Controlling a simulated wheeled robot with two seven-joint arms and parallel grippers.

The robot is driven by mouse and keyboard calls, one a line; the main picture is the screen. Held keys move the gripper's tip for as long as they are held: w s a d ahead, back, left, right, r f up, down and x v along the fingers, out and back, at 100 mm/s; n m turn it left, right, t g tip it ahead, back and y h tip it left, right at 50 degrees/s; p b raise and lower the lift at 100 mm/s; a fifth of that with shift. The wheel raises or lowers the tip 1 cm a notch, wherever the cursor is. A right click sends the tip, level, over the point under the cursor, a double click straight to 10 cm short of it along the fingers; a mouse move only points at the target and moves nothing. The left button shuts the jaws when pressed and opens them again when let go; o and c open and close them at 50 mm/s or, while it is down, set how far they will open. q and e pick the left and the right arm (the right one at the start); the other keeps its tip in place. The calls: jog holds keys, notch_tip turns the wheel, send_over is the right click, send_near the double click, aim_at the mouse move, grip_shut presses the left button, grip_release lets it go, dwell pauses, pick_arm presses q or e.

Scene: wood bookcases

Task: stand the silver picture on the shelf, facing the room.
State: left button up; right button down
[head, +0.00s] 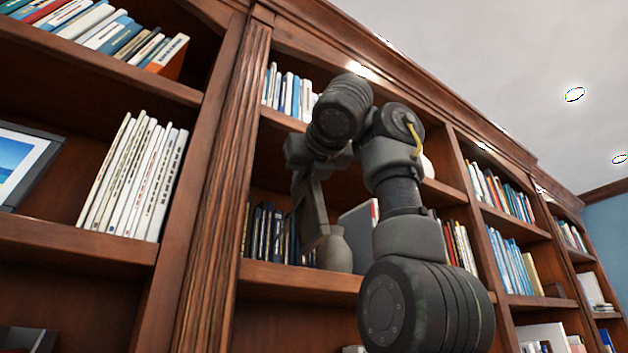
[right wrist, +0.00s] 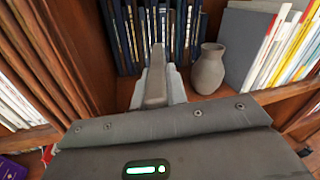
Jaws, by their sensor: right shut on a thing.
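My right gripper (head: 313,215) reaches up into the middle bookcase bay, at the shelf with the vase. In the right wrist view its finger (right wrist: 156,78) points at the back of that shelf. It is shut on a pale grey, thin thing, which I take to be the silver picture (right wrist: 176,88); only slivers show on both sides of the finger. Its face is hidden, and I cannot tell whether it touches the shelf board. My left gripper is not in view.
A grey vase (head: 335,250) stands just right of the gripper, also in the right wrist view (right wrist: 208,70). Dark books (head: 266,232) stand behind and left. A grey upright slab (right wrist: 247,42) and pale books (right wrist: 285,45) are right. A wooden upright (head: 215,200) bounds the left.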

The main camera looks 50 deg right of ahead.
jog(key=w+d+f+p, duration=0.1)
jog(key=w+d, duration=0.1)
jog(key=w, duration=0.5)
jog(key=w+d+f+p, duration=0.1)
jog(key=w+d, duration=0.1)
jog(key=w, duration=0.4)
jog(key=shift+w+d+f+p, duration=0.15)
jog(key=shift+w+d+p, duration=0.1)
jog(key=shift+w+p, duration=0.1)
dwell(0.4)
jog(key=c, duration=1.3)
grip_release()
jog(key=shift+s+a, duration=0.1)
